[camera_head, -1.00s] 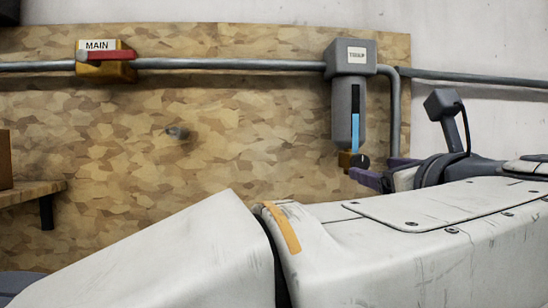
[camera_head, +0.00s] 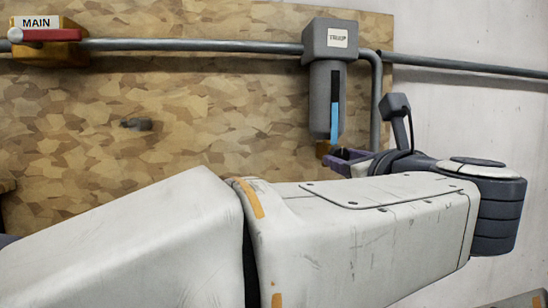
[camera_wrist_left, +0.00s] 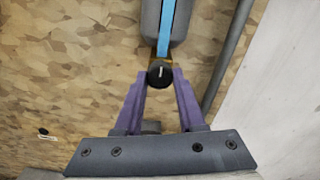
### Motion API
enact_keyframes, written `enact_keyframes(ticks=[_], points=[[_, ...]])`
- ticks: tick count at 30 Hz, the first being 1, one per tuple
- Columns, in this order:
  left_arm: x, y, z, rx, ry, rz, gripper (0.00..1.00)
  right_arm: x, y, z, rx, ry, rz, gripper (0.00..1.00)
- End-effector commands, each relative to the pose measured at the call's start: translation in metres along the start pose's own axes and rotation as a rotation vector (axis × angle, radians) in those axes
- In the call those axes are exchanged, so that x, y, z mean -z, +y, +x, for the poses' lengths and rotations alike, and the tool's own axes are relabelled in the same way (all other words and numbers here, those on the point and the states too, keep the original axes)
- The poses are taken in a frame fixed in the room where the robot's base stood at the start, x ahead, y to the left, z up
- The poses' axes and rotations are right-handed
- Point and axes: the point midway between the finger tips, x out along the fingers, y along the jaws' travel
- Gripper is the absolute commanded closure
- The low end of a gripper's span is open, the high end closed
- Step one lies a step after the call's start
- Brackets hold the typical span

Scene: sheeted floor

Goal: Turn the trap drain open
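The trap (camera_head: 325,95) is a grey cylinder under a square labelled head, with a blue strip down its front. A brass-coloured drain fitting (camera_head: 321,149) is at its bottom. The drain's round black knob (camera_wrist_left: 160,73) carries a short white mark, nearly upright in the left wrist view. My left gripper (camera_head: 343,158) is at the knob in the head view and partly hides it. In the left wrist view its purple fingers (camera_wrist_left: 160,76) are parted, one on each side of the knob. Whether they touch it is unclear. My right gripper is not in view.
A grey pipe (camera_head: 190,45) runs along the chipboard panel (camera_head: 60,130) and bends down right of the trap. A yellow MAIN valve (camera_head: 47,53) with a red handle is at upper left. A small dark stub (camera_head: 137,124) sticks out of the panel.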

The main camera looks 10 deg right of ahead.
Motion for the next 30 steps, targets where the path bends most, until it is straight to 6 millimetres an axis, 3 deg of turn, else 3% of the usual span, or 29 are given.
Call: enact_keyframes(ticks=[14,30], points=[[0.002,-0.001,-0.001,0.002,0.000,0.124,1.00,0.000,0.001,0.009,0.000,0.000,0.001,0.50],[0.001,-0.001,-0.001,0.003,0.000,0.611,1.00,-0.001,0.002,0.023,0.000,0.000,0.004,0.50]])
